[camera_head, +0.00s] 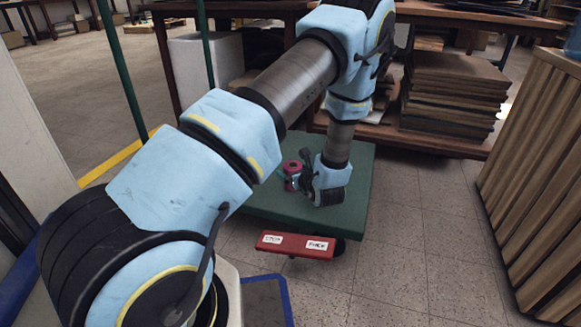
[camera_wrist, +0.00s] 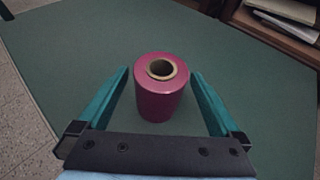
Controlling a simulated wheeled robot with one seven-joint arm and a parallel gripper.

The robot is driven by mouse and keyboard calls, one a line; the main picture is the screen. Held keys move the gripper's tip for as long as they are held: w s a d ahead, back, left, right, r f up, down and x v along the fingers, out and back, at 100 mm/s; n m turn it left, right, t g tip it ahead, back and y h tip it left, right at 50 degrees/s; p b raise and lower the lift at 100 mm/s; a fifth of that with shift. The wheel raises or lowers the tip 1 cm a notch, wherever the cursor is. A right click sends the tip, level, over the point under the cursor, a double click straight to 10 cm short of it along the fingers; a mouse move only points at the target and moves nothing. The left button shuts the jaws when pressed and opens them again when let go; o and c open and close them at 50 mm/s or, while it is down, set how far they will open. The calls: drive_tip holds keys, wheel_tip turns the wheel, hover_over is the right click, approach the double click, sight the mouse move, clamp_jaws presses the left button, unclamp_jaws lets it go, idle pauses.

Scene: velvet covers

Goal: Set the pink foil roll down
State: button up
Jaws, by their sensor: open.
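The pink foil roll (camera_wrist: 160,102) stands upright on the green cart top (camera_wrist: 75,50), its hollow core facing up. In the wrist view it is between the two teal fingers of my gripper (camera_wrist: 160,85), with a gap on each side. My gripper is open and does not touch the roll there. In the head view the roll (camera_head: 292,168) shows small at the left of my gripper (camera_head: 299,176); its lower part is hard to make out.
The cart has a red front bar (camera_head: 296,246) with white labels. Behind it are a wooden bench and stacked boards (camera_head: 455,95). A slatted wooden box (camera_head: 540,180) stands at the right. The green top around the roll is mostly clear.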

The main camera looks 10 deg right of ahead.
drive_tip(key=p+v, duration=0.2)
drive_tip(key=v, duration=0.6)
drive_tip(key=shift+s+r, duration=0.1)
drive_tip(key=shift+r, duration=0.05)
drive_tip(key=a+r+n+g+y, duration=0.2)
drive_tip(key=a+r+n+y, duration=0.15)
drive_tip(key=a, duration=0.25)
drive_tip(key=a+r+n+g+y, duration=0.2)
drive_tip(key=a+n, duration=0.2)
drive_tip(key=a, duration=0.2)
drive_tip(key=s+a+r+n+g, duration=0.5)
drive_tip(key=s+a+n+g, duration=0.3)
drive_tip(key=a+n, duration=0.25)
drive_tip(key=s+r+n+h, duration=0.4)
drive_tip(key=r+n+h, duration=0.4)
drive_tip(key=n, duration=0.6)
drive_tip(key=shift+r+n, duration=0.2)
drive_tip(key=shift+n, duration=0.2)
drive_tip(key=shift+s, duration=0.1)
wheel_tip(320, 180, up, 45)
drive_tip(key=p, duration=4.5)
